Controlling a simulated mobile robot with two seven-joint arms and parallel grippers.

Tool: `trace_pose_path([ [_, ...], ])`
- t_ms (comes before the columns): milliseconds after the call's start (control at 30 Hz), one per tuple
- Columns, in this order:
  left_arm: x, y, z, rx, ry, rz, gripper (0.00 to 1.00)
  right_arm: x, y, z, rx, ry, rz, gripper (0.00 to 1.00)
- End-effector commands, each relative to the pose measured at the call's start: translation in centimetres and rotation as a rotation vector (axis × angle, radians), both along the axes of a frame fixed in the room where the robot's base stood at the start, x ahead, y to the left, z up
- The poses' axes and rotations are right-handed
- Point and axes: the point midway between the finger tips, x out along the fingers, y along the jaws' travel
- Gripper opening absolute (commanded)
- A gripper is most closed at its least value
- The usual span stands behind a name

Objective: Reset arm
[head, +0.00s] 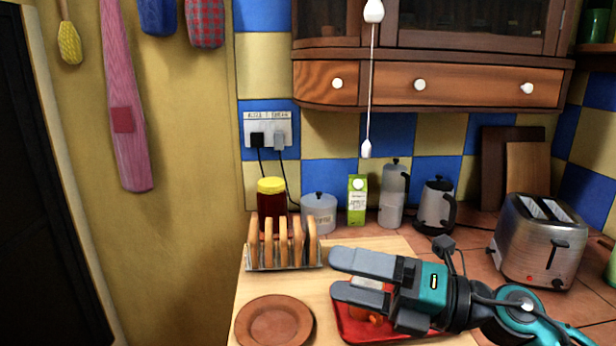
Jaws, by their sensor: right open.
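My right gripper (338,275) reaches in from the lower right, its fingers pointing left. It is open, and nothing shows between its two grey fingertips. It is over the wooden board, above a red tray (353,330) that holds something small and orange, partly hidden by the fingers. A toast rack (283,266) with several slices of toast stands just left of the fingertips. A brown plate (274,322) lies in front of the rack. My left gripper is not in view.
Behind the board are a jar (271,200) with a yellow lid, a grey pot (319,213), a green carton (357,200), a tall canister (393,193) and a kettle (436,206). A pull cord (371,90) hangs above.

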Motion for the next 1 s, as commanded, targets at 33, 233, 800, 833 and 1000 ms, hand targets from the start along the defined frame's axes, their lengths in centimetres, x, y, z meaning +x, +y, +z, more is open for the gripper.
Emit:
trace_pose_path([
  [33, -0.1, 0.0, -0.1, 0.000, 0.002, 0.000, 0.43, 0.1, 0.1, 1.0, 0.132, 0.057, -0.059, 1.00],
  [233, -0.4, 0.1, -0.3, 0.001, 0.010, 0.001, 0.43, 2.3, -3.6, 2.2, 0.583, 0.336, -0.369, 1.00],
  [800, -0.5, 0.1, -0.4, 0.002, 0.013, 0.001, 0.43, -6.7, -15.7, -19.6, 1.133, 1.495, -1.443, 1.00],
  [833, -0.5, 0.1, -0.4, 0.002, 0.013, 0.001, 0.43, -7.7, -15.7, -20.3, 1.129, 1.539, -1.480, 1.00],
  [1000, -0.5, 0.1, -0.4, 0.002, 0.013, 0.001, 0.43, -12.9, -15.6, -23.7, 1.090, 1.764, -1.656, 1.00],
])
